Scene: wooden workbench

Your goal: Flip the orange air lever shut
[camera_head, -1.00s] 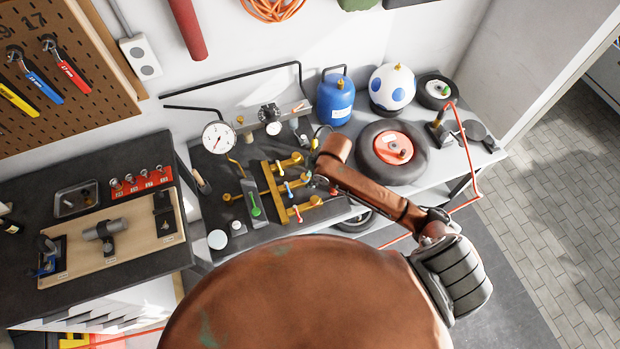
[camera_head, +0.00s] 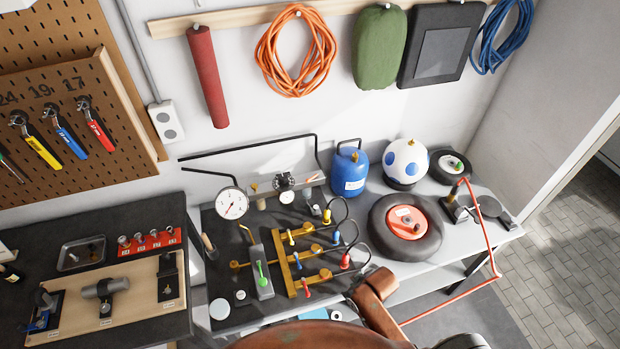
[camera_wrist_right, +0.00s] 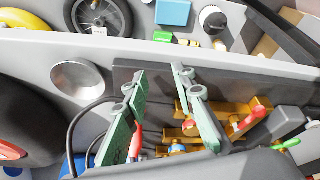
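A brass manifold (camera_head: 283,262) lies on the grey bench panel, with small yellow, blue and red levers along its branches. A green lever (camera_head: 262,275) stands on a grey block to its left. I cannot single out an orange lever with certainty; in the right wrist view an orange-yellow piece (camera_wrist_right: 190,128) shows on the brass fittings, close to the right finger. My right gripper (camera_wrist_right: 160,112) has its two green fingers apart with nothing seen between them gripped. My left gripper is out of view.
A pressure gauge (camera_head: 232,203), blue gas bottle (camera_head: 349,172), white ball (camera_head: 407,163) and tyre with red hub (camera_head: 404,222) stand around the manifold. Dark hoses arch from its right-hand plugs.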

